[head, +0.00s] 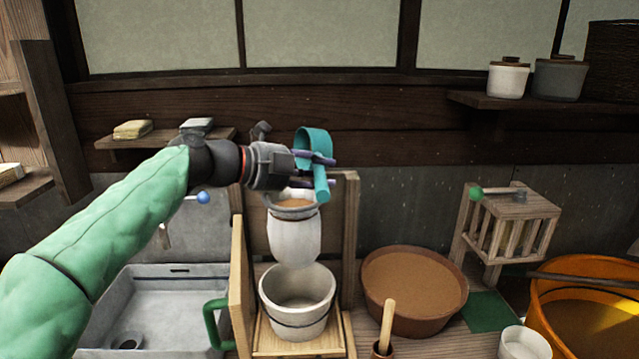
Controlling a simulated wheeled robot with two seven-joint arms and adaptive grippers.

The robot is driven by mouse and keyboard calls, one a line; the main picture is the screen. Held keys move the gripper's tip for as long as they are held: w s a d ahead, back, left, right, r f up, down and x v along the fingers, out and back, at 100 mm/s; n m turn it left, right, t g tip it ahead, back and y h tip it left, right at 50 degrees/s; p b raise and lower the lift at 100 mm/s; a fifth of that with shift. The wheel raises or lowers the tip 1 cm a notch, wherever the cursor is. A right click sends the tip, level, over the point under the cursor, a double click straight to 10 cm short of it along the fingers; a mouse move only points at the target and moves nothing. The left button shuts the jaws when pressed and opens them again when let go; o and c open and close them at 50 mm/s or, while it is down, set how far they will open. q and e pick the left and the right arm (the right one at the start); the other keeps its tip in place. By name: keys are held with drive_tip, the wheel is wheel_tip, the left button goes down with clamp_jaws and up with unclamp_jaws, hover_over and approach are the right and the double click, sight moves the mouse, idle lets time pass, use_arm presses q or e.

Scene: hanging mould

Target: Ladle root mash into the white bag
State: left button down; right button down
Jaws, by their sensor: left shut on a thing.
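My left gripper (326,171) is shut on a teal ladle (313,143), held above the white bag. The ladle's round part is at the top and a teal strip hangs below it; whether it holds mash cannot be seen. The white bag (294,240) hangs open in a wooden frame, with tan mash showing at its mouth. A white bucket (298,290) with a dark band stands right under the bag. A wide brown basin (370,292) at the right of the frame is full of tan root mash (415,280). My right gripper is not in view.
The bag's wooden frame (351,225) stands close around the bag and bucket. A grey sink (160,305) is at left, a slatted wooden stand (512,228) at right. An orange tub (545,300), a white cup (523,343) and an upright wooden handle (388,325) are in front right.

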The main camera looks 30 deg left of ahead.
use_arm(q)
drive_tip(key=shift+s+f+b, duration=0.15)
drive_tip(key=shift+f+b, duration=0.1)
drive_tip(key=shift+b, duration=0.75)
drive_tip(key=shift+s+a+f+t+h+b, duration=0.1)
drive_tip(key=shift+f+t+h+b, duration=0.05)
drive_tip(key=shift+t+h+b, duration=0.15)
drive_tip(key=shift+s+a+f+t+h+b, duration=0.1)
drive_tip(key=shift+t+h, duration=0.1)
drive_tip(key=shift+t, duration=0.2)
